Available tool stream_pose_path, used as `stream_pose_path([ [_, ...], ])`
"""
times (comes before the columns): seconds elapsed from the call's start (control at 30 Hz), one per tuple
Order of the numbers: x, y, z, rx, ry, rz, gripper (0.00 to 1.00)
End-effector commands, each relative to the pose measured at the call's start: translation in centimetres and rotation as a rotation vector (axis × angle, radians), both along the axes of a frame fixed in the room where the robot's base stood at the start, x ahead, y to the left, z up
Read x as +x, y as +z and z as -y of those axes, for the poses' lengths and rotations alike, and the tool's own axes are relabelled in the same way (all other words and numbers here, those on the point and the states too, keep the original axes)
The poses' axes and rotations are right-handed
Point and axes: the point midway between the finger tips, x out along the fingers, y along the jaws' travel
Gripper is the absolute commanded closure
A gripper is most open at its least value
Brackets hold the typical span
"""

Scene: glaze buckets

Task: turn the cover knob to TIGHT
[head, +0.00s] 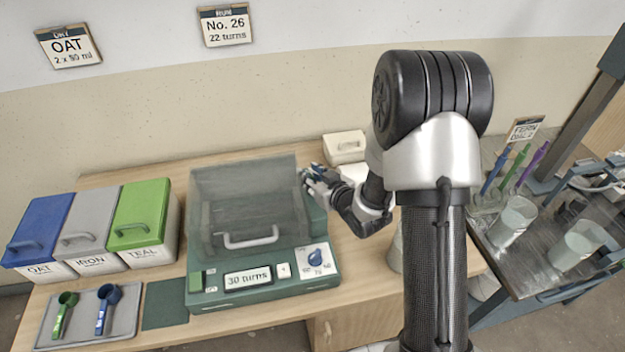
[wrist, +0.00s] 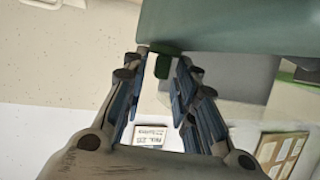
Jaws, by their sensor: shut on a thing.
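The green machine (head: 205,297) stands on the wooden table, with a clear cover (head: 243,180) down over it and a grey handle (head: 250,238) at the cover's front. Its display (head: 247,278) reads 30 turns. My gripper (head: 313,177) is at the machine's right side, near the cover's edge. In the wrist view the machine's body (wrist: 240,28) fills the upper right, and a small dark green knob (wrist: 165,70) shows at my fingertips (wrist: 160,66). My gripper is shut on this knob, which I take as the cover knob. Its markings and setting are not visible, and the arm hides it in the head view.
Lidded bins marked OAT (head: 38,230), IRON (head: 85,225) and TEAL (head: 143,215) stand left, with a tray of scoops (head: 125,322) before them. A blue dial (head: 316,257) is on the machine's front. A white box (head: 344,146) stands behind my gripper. Beakers (head: 512,220) stand on the right bench.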

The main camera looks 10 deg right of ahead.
Motion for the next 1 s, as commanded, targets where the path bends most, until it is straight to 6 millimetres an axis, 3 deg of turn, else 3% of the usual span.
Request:
stream_pose_path([
  [0.57,0.02,0.21,-0.08,0.001,-0.035,0.005,0.97],
  [0.6,0.04,0.21,-0.07,0.001,-0.035,0.005,0.71],
  [1.0,0.07,0.26,-0.04,0.000,-0.027,0.005,0.68],
])
